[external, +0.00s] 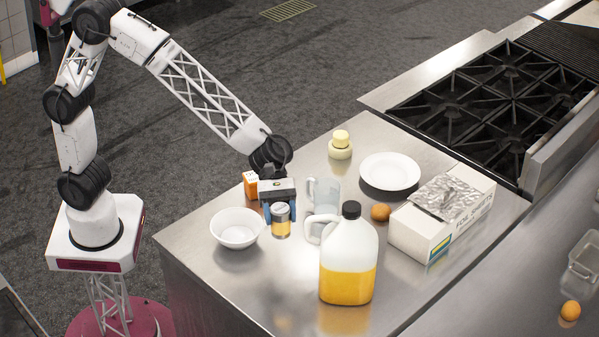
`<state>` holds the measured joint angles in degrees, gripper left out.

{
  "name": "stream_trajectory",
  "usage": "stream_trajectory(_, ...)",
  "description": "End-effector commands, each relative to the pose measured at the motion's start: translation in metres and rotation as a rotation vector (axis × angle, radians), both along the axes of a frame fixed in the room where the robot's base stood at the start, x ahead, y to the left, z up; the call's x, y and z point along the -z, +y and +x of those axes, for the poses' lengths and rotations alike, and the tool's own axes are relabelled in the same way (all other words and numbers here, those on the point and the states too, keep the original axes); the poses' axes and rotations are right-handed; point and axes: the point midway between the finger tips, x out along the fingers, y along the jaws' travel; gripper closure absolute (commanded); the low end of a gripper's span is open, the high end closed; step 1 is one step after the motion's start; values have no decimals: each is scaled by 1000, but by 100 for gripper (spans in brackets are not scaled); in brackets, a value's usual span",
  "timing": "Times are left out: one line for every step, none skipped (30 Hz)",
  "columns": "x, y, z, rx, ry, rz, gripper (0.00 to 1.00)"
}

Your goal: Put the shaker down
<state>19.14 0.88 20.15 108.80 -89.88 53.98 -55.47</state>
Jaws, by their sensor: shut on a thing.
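The shaker (281,222), a small clear container with a silver top and yellow contents, is upright at the left part of the steel counter (205,280). My gripper (281,212) points down from above and is shut on the shaker, with a blue finger on each side of it. The shaker's base is at or very close to the counter top; I cannot tell whether it touches.
A white bowl (237,230) is left of the shaker, and an orange-and-white box (251,185) is behind it. A glass pitcher (325,195) and a juice jug (348,265) are to the right. Farther right are an egg (380,212), a plate (390,172) and a foil box (425,228).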

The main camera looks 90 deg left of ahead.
Motion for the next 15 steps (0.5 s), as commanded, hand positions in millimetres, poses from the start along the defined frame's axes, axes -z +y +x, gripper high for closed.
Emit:
stream_trajectory(-1,12,7,-3,-3,-1,73)
stream_trajectory(-1,18,11,-3,-3,-1,73)
stream_trajectory(-1,26,16,-5,-4,-1,73)
stream_trajectory(-1,32,19,-6,-5,-1,73)
stream_trajectory(-1,39,22,-5,-6,-2,73)
stream_trajectory(-1,47,27,-6,-6,-2,73)
stream_trajectory(0,54,30,-6,-7,-1,73)
stream_trajectory(0,60,33,-7,-8,-2,73)
stream_trajectory(-1,69,37,-7,-8,-3,73)
stream_trajectory(-1,75,40,-7,-9,-3,73)
stream_trajectory(-1,82,43,-8,-10,-1,73)
stream_trajectory(-1,91,46,-8,-10,-2,73)
stream_trajectory(-1,97,49,-7,-11,-3,73)
stream_trajectory(-1,105,52,-9,-12,-3,73)
stream_trajectory(-1,113,55,-10,-12,-2,73)
